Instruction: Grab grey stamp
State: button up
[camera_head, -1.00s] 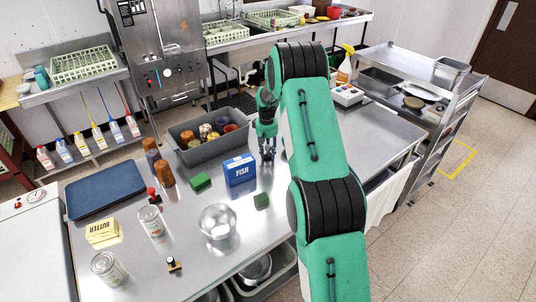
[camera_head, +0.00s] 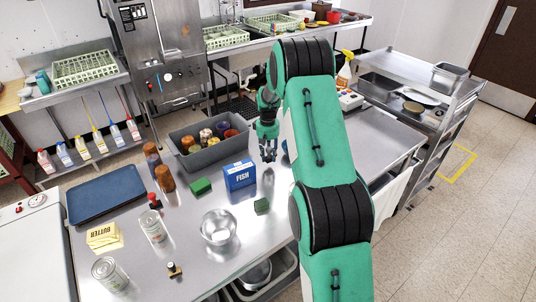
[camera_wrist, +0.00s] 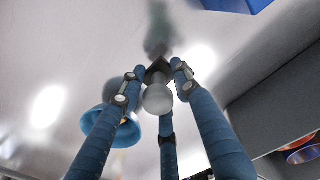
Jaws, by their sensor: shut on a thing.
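The grey stamp (camera_wrist: 157,98), with a pale round knob and a darker base, sits between the blue fingers of my gripper (camera_wrist: 154,85) in the wrist view. The fingers are shut around its knob. In the head view my gripper (camera_head: 268,153) points down just right of the grey bin and behind the blue fish box. The stamp cannot be made out there. Whether its base touches the steel table is not clear.
A blue bowl (camera_wrist: 98,125) is close beside the fingers. The grey bin (camera_head: 207,155) holding several cups, the fish box (camera_head: 240,175) and a green block (camera_head: 201,187) stand nearby. A metal bowl (camera_head: 218,227) is nearer the front. The table's right part is clear.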

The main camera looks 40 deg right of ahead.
jog(key=s+a, duration=0.2)
jog(key=s, duration=0.2)
jog(key=s+a+r+p, duration=0.1)
jog(key=s+a, duration=0.1)
jog(key=s, duration=0.2)
jog(key=s+a, duration=0.2)
jog(key=s, duration=0.2)
jog(key=shift+s+r, duration=0.2)
dwell(0.4)
